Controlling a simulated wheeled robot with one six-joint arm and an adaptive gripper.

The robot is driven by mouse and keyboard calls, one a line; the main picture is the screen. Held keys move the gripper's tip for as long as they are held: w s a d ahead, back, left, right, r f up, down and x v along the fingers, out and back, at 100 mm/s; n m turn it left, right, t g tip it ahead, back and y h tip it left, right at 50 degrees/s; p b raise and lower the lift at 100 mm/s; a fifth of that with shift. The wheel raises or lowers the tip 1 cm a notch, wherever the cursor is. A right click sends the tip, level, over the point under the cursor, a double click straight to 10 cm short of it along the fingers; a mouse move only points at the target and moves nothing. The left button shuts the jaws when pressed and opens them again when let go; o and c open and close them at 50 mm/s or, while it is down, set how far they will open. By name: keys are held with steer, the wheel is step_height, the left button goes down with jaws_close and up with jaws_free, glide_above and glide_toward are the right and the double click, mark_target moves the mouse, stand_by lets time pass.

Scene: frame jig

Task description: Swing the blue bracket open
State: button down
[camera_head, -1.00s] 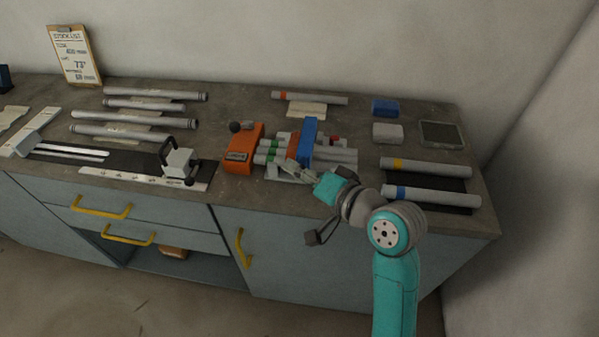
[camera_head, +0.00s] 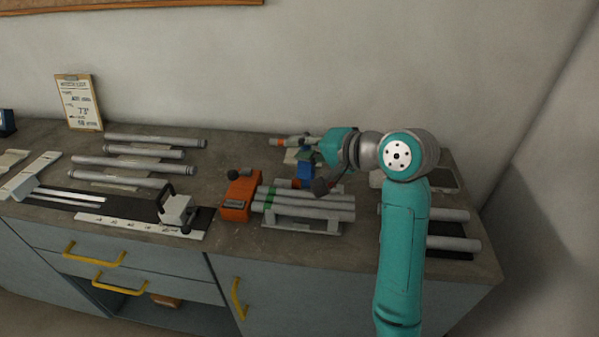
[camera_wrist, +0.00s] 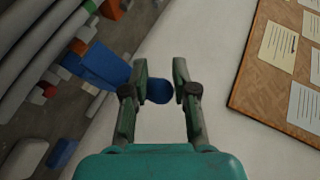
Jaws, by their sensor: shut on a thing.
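The blue bracket (camera_head: 305,170) stands raised behind the tubes of the jig, partly hidden by my wrist. In the wrist view, the blue bracket (camera_wrist: 97,64) reaches from the jig toward my fingers, and its rounded end sits between them. My gripper (camera_head: 306,152) is shut on that end; it also shows in the wrist view (camera_wrist: 159,90). The grey tubes (camera_head: 310,205) with green bands lie side by side on the pale jig base (camera_head: 300,225), and no blue part crosses them at the front.
An orange block with a dark knob (camera_head: 236,205) stands left of the jig. Grey tubes (camera_head: 130,160) lie at the back left, others (camera_head: 450,245) at the right. A black clamp (camera_head: 176,208) is front left. The wall rises close behind my gripper.

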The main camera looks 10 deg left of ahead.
steer(key=c, duration=1.8)
jaws_free()
steer(key=shift+m+g+h, duration=0.4)
steer(key=shift+m+g, duration=0.2)
steer(key=w, duration=0.3)
steer(key=w+r, duration=0.1)
steer(key=w, duration=0.2)
steer(key=w+d, duration=0.1)
steer(key=w, duration=0.2)
steer(key=shift+d+r, duration=0.1)
steer(key=shift+r, duration=0.05)
steer(key=shift+c, duration=0.2)
steer(key=o, duration=1)
steer(key=shift+s+r, duration=0.1)
steer(key=shift+s+r, duration=0.1)
steer(key=shift+r, duration=0.05)
steer(key=v, duration=1.1)
steer(key=shift+d, duration=0.3)
steer(key=shift+s, duration=0.15)
